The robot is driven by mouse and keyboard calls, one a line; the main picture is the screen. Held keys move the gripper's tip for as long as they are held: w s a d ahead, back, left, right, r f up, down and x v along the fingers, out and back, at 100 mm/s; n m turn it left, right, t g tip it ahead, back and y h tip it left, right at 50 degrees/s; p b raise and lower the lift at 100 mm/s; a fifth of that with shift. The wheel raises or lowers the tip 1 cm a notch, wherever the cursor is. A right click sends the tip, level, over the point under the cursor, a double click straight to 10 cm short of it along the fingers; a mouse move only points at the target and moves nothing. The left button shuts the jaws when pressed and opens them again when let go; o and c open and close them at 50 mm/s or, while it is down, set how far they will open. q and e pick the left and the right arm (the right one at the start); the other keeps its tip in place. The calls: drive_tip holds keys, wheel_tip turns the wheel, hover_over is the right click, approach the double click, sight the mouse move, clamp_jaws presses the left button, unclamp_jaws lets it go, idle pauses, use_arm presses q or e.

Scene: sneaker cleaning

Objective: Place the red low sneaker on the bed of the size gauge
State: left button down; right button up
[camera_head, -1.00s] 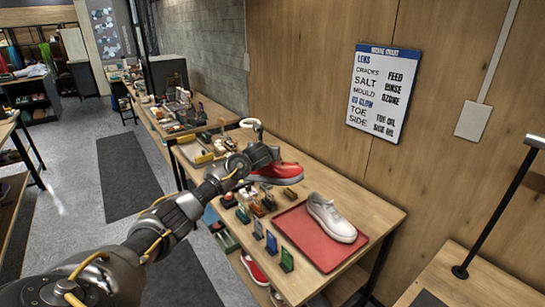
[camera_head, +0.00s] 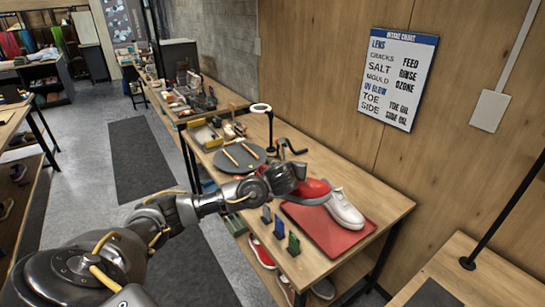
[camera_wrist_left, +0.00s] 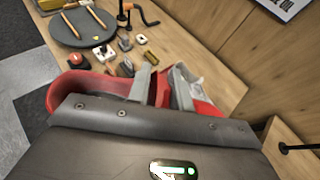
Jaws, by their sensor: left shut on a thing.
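My left gripper (camera_head: 297,180) is shut on the red low sneaker (camera_head: 315,190) and holds it by the back-left edge of the red tray, close beside a white sneaker (camera_head: 345,208). The gripper hides part of the red sneaker, so I cannot tell whether it touches the tray or the white sneaker. In the left wrist view the red sneaker (camera_wrist_left: 82,84) shows beside the fingers (camera_wrist_left: 158,84), partly hidden by the gripper body. I cannot make out the size gauge for certain. My right gripper is not in view.
The red tray (camera_head: 325,234) lies on the wooden bench. Several small coloured blocks (camera_head: 279,228) stand along its left edge. The bench right of the tray is clear.

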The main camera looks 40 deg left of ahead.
use_arm(q)
drive_tip(key=s+d, duration=0.1)
drive_tip(key=d, duration=0.1)
drive_tip(key=s+d+r+m+h, duration=0.1)
drive_tip(key=d, duration=0.2)
drive_tip(key=s+d+h, duration=0.1)
drive_tip(key=d, duration=0.2)
drive_tip(key=shift+s+d+r+m+t, duration=0.2)
drive_tip(key=shift+d+m+t, duration=0.1)
drive_tip(key=shift+m, duration=0.1)
drive_tip(key=s+d+f+m+h+b, duration=0.2)
drive_tip(key=s+d+m+h+b, duration=0.1)
drive_tip(key=s+d+b, duration=0.5)
wheel_tip(320, 180, down, 6)
drive_tip(key=s+d+b, duration=0.1)
drive_tip(key=s+b, duration=0.1)
drive_tip(key=b, duration=0.2)
drive_tip(key=shift+t+b, duration=0.35)
drive_tip(key=shift+t, duration=0.05)
